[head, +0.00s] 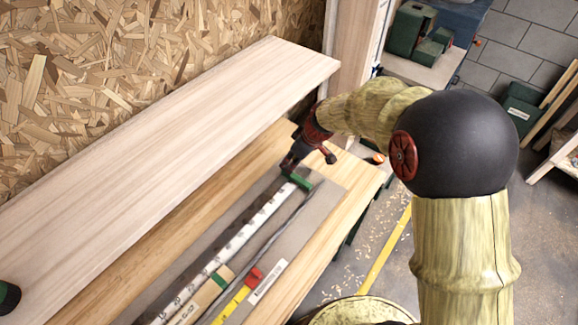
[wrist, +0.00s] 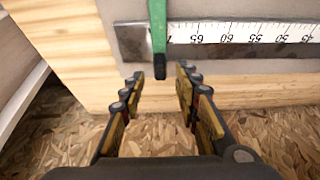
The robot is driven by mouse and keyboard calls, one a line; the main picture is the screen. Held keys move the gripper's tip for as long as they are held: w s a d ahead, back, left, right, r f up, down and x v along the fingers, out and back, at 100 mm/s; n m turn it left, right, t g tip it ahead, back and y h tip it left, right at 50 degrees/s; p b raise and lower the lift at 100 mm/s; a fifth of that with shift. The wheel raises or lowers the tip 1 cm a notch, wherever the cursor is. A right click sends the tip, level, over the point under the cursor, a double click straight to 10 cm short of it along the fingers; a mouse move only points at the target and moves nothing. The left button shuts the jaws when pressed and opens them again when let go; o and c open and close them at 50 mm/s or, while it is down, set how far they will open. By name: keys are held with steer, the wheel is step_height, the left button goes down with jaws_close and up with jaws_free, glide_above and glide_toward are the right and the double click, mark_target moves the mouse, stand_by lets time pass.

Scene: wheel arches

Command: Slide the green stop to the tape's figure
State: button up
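The green stop (head: 300,181) sits across the far end of a white scale (head: 222,257) on the bench. In the wrist view the stop (wrist: 158,38) is an upright green bar with a dark lower end, just left of the upside-down 65 on the scale (wrist: 245,33). My gripper (head: 290,164) is at the stop in the head view. In the wrist view my gripper (wrist: 158,75) is open, with the bar's lower end between the fingertips and a gap on each side. A yellow tape (head: 232,306) with a red end piece (head: 254,276) lies nearer; its figure is unreadable.
A wooden block with a green stripe (head: 208,293) lies between scale and tape. A dark rod runs beside the scale. A pale raised board (head: 170,165) borders the bench at left, before a chipboard wall (head: 130,60). A white label (head: 268,281) lies right of the tape.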

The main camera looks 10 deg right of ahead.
mark_target(296, 177)
steer(key=shift+x, duration=1.85)
steer(key=shift+c, duration=0.4)
steer(key=c, duration=0.7)
jaws_close()
